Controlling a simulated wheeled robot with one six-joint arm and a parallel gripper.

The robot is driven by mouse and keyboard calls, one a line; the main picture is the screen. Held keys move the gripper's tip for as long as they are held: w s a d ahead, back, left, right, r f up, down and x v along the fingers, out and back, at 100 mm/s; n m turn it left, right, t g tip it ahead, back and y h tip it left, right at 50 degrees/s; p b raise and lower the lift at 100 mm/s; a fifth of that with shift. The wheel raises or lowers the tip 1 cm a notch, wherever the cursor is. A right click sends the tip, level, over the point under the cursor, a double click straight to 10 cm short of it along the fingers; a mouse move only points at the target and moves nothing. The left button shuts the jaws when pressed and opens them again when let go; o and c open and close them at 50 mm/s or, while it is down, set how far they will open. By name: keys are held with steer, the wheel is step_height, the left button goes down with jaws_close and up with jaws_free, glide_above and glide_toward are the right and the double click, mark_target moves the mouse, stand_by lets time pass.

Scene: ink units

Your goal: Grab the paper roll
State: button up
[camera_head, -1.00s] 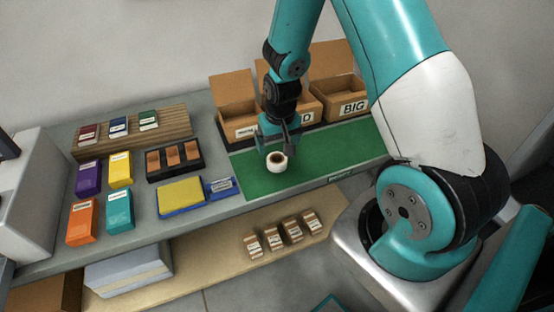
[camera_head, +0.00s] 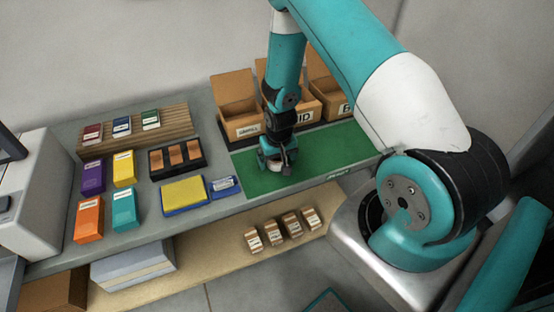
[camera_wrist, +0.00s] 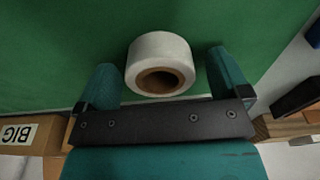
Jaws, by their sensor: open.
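The white paper roll (camera_wrist: 160,58) with a brown cardboard core stands on the green mat (camera_wrist: 50,70) in the wrist view. My gripper (camera_wrist: 163,80) is open, with one teal finger on each side of the roll. A gap shows between the roll and each finger. In the head view my gripper (camera_head: 276,165) is low over the green mat (camera_head: 320,160) and points down.
Open cardboard boxes (camera_head: 240,127) stand behind the mat. To the left are a yellow and blue pad (camera_head: 183,194), a black tray (camera_head: 176,158) and several coloured packs (camera_head: 124,208). Small brown packs (camera_head: 290,227) lie on the lower shelf. The mat's right part is clear.

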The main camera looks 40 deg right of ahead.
steer(key=shift+c, duration=0.2)
steer(key=c, duration=1)
steer(key=shift+o, duration=0.2)
steer(key=shift+r, duration=0.15)
